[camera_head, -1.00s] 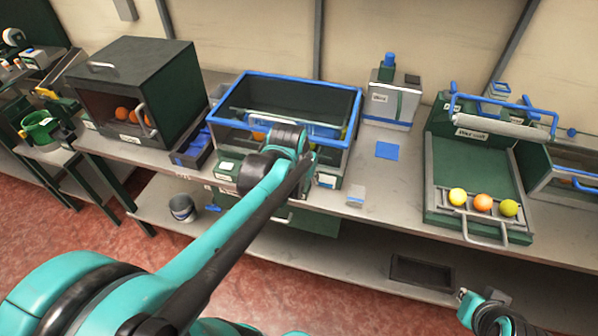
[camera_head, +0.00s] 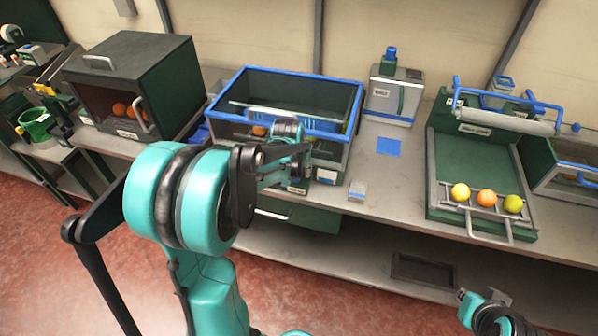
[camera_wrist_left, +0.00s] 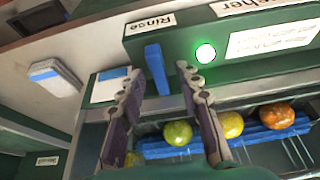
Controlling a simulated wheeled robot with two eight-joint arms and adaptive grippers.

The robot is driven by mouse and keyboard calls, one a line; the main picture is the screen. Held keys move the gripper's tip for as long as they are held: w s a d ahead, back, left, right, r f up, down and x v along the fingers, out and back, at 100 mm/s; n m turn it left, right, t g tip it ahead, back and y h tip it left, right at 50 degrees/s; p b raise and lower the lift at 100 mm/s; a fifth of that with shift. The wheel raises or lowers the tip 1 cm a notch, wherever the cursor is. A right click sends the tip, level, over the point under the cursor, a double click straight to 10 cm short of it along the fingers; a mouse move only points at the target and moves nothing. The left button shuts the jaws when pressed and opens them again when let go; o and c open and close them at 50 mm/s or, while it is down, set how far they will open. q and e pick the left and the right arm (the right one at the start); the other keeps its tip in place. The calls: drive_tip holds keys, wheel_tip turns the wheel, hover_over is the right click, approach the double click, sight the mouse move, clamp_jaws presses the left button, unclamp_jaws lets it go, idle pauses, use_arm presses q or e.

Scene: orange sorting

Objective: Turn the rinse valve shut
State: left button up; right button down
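The rinse valve shows in the left wrist view as a blue lever (camera_wrist_left: 157,70) on a dark green panel (camera_wrist_left: 185,38), below the "Rinse" label (camera_wrist_left: 150,25). My left gripper (camera_wrist_left: 160,72) is open, with one finger on each side of the lever and gaps visible; I cannot tell whether it touches. In the head view my left gripper (camera_head: 298,158) is at the front of the blue-rimmed washer basin (camera_head: 290,78), and the arm hides the valve. My right gripper (camera_head: 463,296) is partly in view at the bottom right, away from the bench; its fingers are unclear.
A green light (camera_wrist_left: 205,53) glows beside the lever. Fruit (camera_wrist_left: 277,115) lies on a blue rack behind the panel. A dark box (camera_head: 135,85) with oranges stands left, a green tray unit (camera_head: 470,165) right. A small white block (camera_head: 357,190) sits on the bench.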

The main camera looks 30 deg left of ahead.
use_arm(q)
clamp_jaws()
drive_tip(key=shift+m, duration=0.3)
drive_tip(key=m, duration=0.1)
drive_tip(key=m+h, duration=0.1)
drive_tip(key=m, duration=0.1)
drive_tip(key=m+h+p, duration=0.1)
drive_tip(key=m, duration=0.1)
drive_tip(key=shift+a, duration=0.25)
drive_tip(key=m+h, duration=0.1)
drive_tip(key=m, duration=0.2)
drive_tip(key=m+g+h, duration=0.1)
drive_tip(key=m, duration=0.2)
drive_tip(key=shift+p, duration=0.3)
idle(0.4)
